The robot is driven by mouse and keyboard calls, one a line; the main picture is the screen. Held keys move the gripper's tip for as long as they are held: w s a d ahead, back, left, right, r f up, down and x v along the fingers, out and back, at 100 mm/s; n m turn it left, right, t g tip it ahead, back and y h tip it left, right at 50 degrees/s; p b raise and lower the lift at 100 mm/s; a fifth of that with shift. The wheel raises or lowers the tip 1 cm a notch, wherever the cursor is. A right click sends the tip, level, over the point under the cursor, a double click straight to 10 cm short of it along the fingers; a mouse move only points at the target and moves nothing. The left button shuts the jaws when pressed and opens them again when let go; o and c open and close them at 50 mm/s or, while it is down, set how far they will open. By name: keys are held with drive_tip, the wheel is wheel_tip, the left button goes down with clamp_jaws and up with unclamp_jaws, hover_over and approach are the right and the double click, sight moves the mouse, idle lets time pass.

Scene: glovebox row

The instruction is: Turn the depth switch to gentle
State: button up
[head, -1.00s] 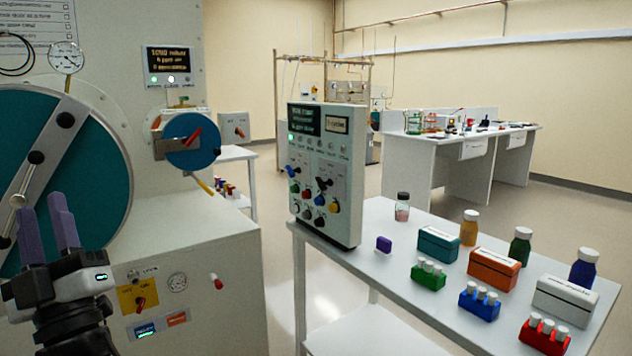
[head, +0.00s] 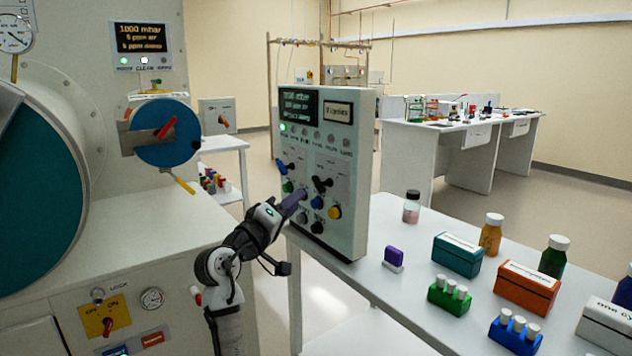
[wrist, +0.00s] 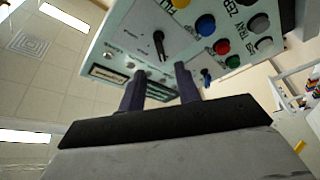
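The control panel (head: 362,180) stands upright on the white table and carries two lever switches. One is black (head: 321,184); the other, to its left, has a blue handle (head: 284,167). I cannot read which label says depth. My gripper (head: 297,197) is in front of the panel's lower left, its purple fingers overlapping some buttons. In the wrist view the two fingers (wrist: 159,68) stand apart with nothing between them. The black switch (wrist: 160,45) shows just beyond the gap, and the blue-handled one (wrist: 206,75) is right of the fingers. Contact cannot be told.
Several coloured buttons, including a yellow one (head: 335,213), sit below the switches. A purple block (head: 393,258), a teal box (head: 456,255) and several bottles stand on the table right of the panel. The glovebox (head: 150,240) with its round door is at left.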

sight(315, 185)
drive_tip(key=p+x, duration=0.1)
drive_tip(key=x, duration=0.8)
drive_tip(key=shift+w+d, duration=0.1)
drive_tip(key=shift+w, duration=0.1)
drive_tip(key=shift+c, duration=0.4)
clamp_jaws()
